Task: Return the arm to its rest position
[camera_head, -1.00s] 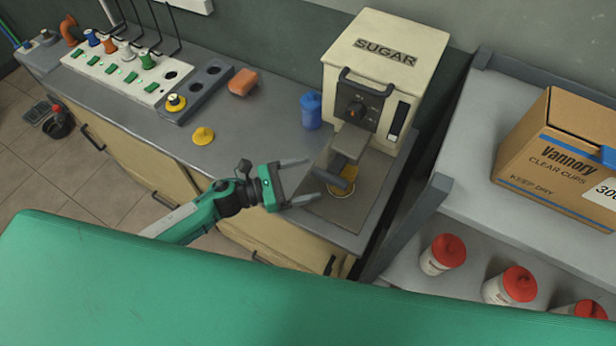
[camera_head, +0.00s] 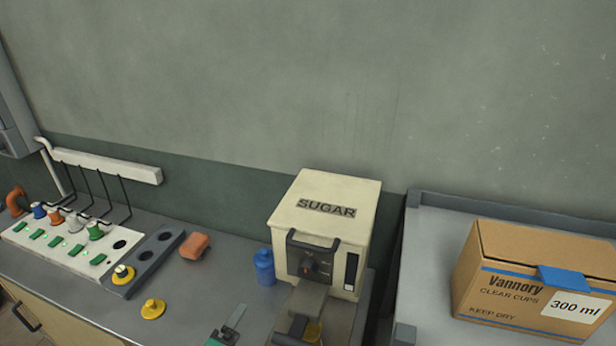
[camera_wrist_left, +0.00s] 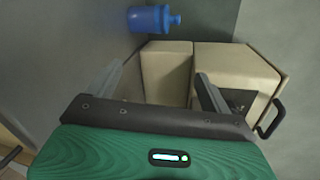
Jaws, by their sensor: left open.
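My left gripper (camera_head: 232,326) shows at the bottom edge of the head view, mostly cut off by the frame. Its visible finger lies over the grey counter (camera_head: 205,290), left of the cream press marked SUGAR (camera_head: 322,222). In the left wrist view the two fingers (camera_wrist_left: 160,80) are spread apart with nothing between them. The press shows beyond them there as cream boxy shapes (camera_wrist_left: 170,70), with a dark handle (camera_wrist_left: 272,118) at right. My right gripper is not in view.
A blue bottle (camera_head: 264,267) stands left of the press. An orange block (camera_head: 196,246) and a yellow disc (camera_head: 153,309) lie on the counter. A white switch panel (camera_head: 60,248) is at left. A cardboard box (camera_head: 530,282) sits on the right shelf.

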